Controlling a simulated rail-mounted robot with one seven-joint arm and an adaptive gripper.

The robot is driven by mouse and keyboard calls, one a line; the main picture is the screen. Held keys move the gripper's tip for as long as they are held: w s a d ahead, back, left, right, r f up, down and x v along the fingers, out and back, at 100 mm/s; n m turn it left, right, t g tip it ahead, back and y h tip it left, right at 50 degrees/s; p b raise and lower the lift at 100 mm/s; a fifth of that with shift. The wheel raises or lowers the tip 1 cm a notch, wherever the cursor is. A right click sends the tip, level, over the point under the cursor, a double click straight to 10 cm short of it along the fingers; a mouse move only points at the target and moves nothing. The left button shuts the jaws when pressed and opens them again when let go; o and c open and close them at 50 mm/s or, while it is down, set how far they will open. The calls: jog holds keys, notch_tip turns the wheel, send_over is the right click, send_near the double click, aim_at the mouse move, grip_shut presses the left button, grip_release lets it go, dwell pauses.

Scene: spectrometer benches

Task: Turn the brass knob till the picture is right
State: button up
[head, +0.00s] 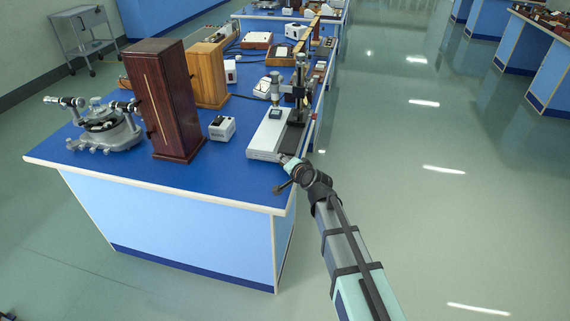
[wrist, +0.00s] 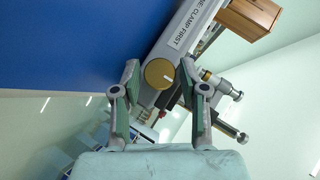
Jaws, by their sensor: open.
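The brass knob (wrist: 158,74) is a round disc on the end of a grey instrument body (wrist: 185,38) in the wrist view. The body carries a label whose readable part says "CLAMP FIRST". My gripper (wrist: 159,68) is open, with one finger on each side of the knob; I cannot tell whether either finger touches it. In the head view my gripper (head: 286,174) is at the near right corner of the bench, by the near end of the white instrument (head: 266,135). The knob cannot be made out there.
A dark column with an eyepiece (head: 299,85) rises beside the instrument. A small white box (head: 222,128), a tall dark wooden case (head: 165,98) and a grey round instrument (head: 104,128) stand left on the blue bench (head: 215,172). The floor to the right is clear.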

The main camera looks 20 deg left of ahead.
jog(key=shift+s, duration=0.1)
jog(key=v, duration=1.2)
jog(key=shift+f, duration=0.1)
jog(key=s+d+f+n+g+h, duration=0.15)
jog(key=s+d+f, duration=0.35)
jog(key=f, duration=0.5)
jog(key=s+d+f+g+h, duration=0.2)
jog(key=s+d+f+g, duration=0.1)
jog(key=d+f, duration=0.65)
jog(key=s+d+f+g+h, duration=0.2)
jog(key=s+d+f, duration=0.2)
jog(key=f, duration=0.8)
jog(key=s+d+f+g+h, duration=0.1)
jog(key=s+d+f+g, duration=0.2)
jog(key=s+d, duration=0.3)
jog(key=s+d+f+n+g+h, duration=0.1)
jog(key=s+d+f+g, duration=0.2)
jog(key=s, duration=1.2)
jog(key=s+d+f+n+g+h, duration=0.1)
jog(key=s+d+f+g+h, duration=0.1)
jog(key=s+d+f, duration=0.6)
jog(key=s+g, duration=0.1)
jog(key=s, duration=0.1)
jog(key=shift+s+d+g, duration=0.35)
jog(key=shift+s+d, duration=0.05)
